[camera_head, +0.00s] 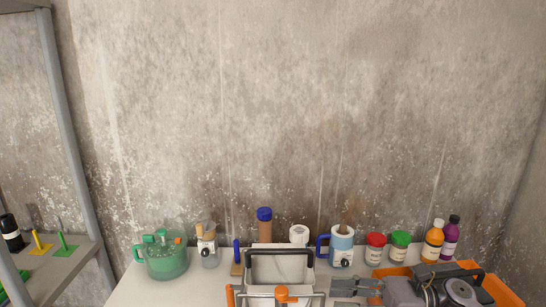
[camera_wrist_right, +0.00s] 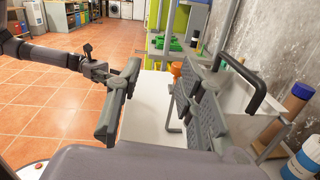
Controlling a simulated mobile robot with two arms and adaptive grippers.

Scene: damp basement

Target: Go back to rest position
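My right gripper (camera_head: 357,290) is at the front of the table, just right of the white bin (camera_head: 281,268) with dark handles. In the right wrist view its two grey fingers (camera_wrist_right: 158,108) stand apart with nothing between them, so it is open. The right finger is close to the white bin (camera_wrist_right: 238,98); I cannot tell if they touch. My left arm comes in from the left in the right wrist view, and its gripper (camera_wrist_right: 104,72) is small and partly hidden behind a right finger. The left gripper does not show clearly in the head view.
An orange crate (camera_head: 503,291) is at right. A grey shelf (camera_head: 62,268) stands left. Tiled floor (camera_wrist_right: 45,100) is open.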

